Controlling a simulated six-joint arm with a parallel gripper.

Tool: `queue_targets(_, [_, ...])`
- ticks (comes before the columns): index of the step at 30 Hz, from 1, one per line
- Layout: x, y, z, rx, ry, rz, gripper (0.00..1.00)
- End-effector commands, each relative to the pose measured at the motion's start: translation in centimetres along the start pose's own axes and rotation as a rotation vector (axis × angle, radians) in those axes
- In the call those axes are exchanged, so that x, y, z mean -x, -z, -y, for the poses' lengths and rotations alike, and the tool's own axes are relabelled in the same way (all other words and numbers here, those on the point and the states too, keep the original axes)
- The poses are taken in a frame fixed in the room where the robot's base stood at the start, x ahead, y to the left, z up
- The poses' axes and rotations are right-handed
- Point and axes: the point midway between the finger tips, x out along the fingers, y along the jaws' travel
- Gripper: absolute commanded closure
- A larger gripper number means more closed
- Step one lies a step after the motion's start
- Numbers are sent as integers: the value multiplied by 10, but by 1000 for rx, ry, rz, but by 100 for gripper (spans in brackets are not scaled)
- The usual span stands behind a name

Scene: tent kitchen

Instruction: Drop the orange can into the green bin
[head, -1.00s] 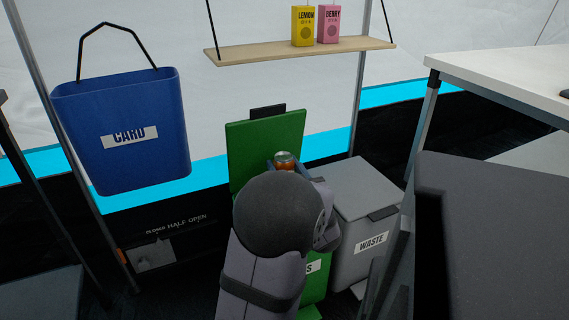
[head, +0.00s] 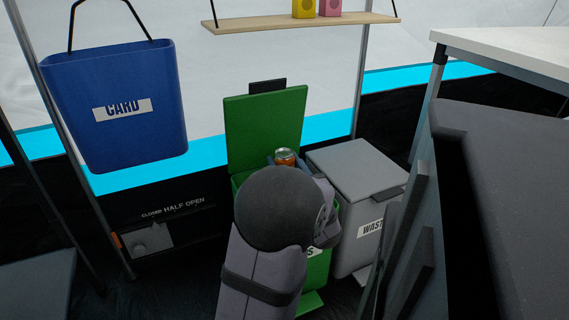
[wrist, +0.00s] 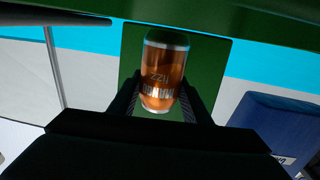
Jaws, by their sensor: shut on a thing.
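The orange can (head: 285,156) has a silver top and shows just beyond my arm in the head view. My gripper (wrist: 162,100) is shut on the can (wrist: 163,72), with a finger on each side of it in the wrist view. The green bin (head: 318,268) stands with its lid (head: 265,130) raised at the back. The can is in front of the raised lid, around the bin's opening. My arm hides most of the bin's front and mouth, so the can's exact height over the rim cannot be told.
A grey bin (head: 357,170) marked WASTE, lid shut, stands right of the green bin. A blue CARD bin (head: 115,110) hangs at the left. A wooden shelf (head: 300,24) with two cartons hangs above. A white table (head: 510,50) is at the right.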

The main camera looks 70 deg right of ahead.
Motion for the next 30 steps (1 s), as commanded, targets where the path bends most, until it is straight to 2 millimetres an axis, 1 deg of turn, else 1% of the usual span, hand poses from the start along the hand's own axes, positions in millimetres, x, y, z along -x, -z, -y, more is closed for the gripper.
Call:
queue_targets(2, [0, 0, 0, 0, 0, 0, 77])
queue_targets(3, [0, 0, 0, 0, 0, 0, 47])
queue_targets(4, [0, 0, 0, 0, 0, 0, 40])
queue_targets(5, [0, 0, 0, 0, 0, 0, 34])
queue_targets(13, [0, 0, 0, 0, 0, 0, 34])
queue_targets(17, [5, 1, 0, -1, 0, 1, 34])
queue_targets(20, [14, 2, -1, -2, -2, 2, 34])
queue_targets(30, [59, 3, -1, -2, -3, 2, 34])
